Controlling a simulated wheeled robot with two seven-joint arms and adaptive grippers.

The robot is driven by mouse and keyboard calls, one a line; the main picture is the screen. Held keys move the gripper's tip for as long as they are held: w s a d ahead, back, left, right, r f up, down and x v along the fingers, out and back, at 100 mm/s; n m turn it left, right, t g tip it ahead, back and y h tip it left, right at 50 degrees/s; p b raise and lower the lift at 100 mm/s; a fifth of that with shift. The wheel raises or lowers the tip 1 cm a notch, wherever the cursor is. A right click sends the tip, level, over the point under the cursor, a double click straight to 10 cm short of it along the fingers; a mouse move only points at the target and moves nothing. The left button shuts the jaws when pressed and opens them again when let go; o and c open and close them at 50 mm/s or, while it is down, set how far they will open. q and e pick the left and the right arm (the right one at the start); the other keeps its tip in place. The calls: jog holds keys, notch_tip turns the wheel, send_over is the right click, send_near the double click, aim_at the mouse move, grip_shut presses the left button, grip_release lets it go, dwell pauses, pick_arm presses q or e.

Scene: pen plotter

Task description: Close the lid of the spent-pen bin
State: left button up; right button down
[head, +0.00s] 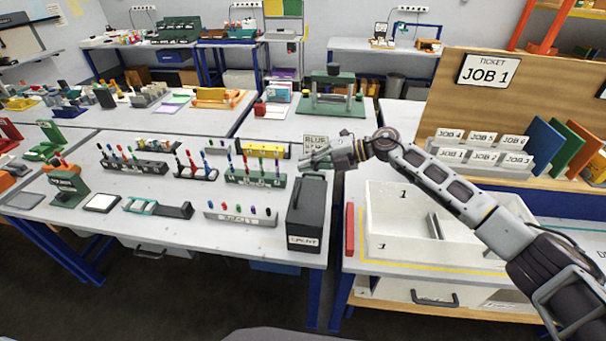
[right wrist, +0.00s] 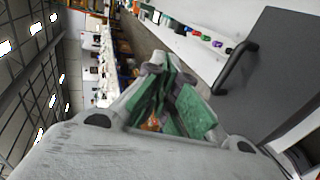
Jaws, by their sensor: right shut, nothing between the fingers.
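The spent-pen bin (head: 306,222) is a dark grey box with a white SPENT label, at the front right corner of the left table in the head view. Its dark top part stands up toward my right gripper; I cannot tell the lid's exact angle. In the right wrist view a large dark panel (right wrist: 275,75) with a black bar handle (right wrist: 235,66) fills the right side. My right gripper (head: 308,161) is shut and empty, just above and behind the bin's top. Its green-padded fingers (right wrist: 158,72) show apart from the handle. My left gripper is not in view.
Pen racks (head: 258,177) and a grey pen holder (head: 241,216) stand left of the bin. A white divided tray (head: 385,225) and a red block (head: 350,229) lie to its right, across a gap between tables. A wooden JOB 1 board (head: 470,95) stands behind the tray.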

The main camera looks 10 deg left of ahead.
jog(key=shift+d+r, duration=0.25)
jog(key=shift+r, duration=0.55)
jog(key=shift+d+r, duration=0.2)
jog(key=shift+r, duration=0.6)
